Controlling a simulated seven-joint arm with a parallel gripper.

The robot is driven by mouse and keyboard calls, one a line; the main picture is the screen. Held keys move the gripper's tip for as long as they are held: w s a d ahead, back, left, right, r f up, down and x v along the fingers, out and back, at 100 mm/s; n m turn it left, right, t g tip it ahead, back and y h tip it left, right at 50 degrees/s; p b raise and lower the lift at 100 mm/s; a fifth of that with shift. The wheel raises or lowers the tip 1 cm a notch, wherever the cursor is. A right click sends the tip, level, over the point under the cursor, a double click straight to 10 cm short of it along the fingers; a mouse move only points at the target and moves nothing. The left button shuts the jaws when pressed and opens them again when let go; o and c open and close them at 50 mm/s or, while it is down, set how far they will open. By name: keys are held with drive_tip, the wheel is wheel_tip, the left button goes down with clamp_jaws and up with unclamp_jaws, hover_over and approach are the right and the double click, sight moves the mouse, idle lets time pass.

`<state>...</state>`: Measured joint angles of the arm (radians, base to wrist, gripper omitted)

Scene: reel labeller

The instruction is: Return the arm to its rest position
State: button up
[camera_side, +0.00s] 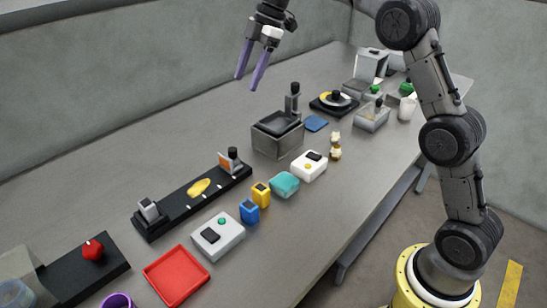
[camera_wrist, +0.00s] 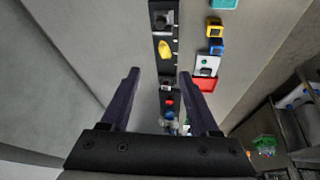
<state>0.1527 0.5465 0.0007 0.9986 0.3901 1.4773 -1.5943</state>
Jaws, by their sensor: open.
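My gripper (camera_side: 254,65) hangs high above the far edge of the grey bench in the side view, its two purple fingers apart with nothing between them. In the wrist view the gripper (camera_wrist: 160,85) also shows spread, dark fingers, with the bench far below. My arm rises from a yellow base at the right and bends over the bench. The gripper touches nothing.
The bench (camera_side: 110,163) holds a black rail (camera_side: 178,208) with a yellow piece (camera_side: 199,187), a red tray (camera_side: 177,275), a white button box (camera_side: 218,236), a grey metal box (camera_side: 277,138) and a turntable (camera_side: 334,102). The air around my gripper is clear.

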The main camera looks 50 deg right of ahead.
drive_tip(key=s+a+r+m+t+h, duration=0.15)
drive_tip(key=s+r, duration=0.25)
drive_tip(key=s, duration=0.7)
drive_tip(key=s+a+r+m+t, duration=0.15)
drive_tip(key=s+r, duration=0.35)
drive_tip(key=s, duration=0.6)
drive_tip(key=s+d+f+m+h, duration=0.2)
drive_tip(key=s+d+f+m, duration=0.1)
drive_tip(key=s+f+m, duration=1)
wheel_tip(320, 180, down, 2)
drive_tip(key=shift+s+f+t+h, duration=0.15)
drive_tip(key=shift+s+t+h, duration=0.2)
drive_tip(key=shift+s, duration=0.9)
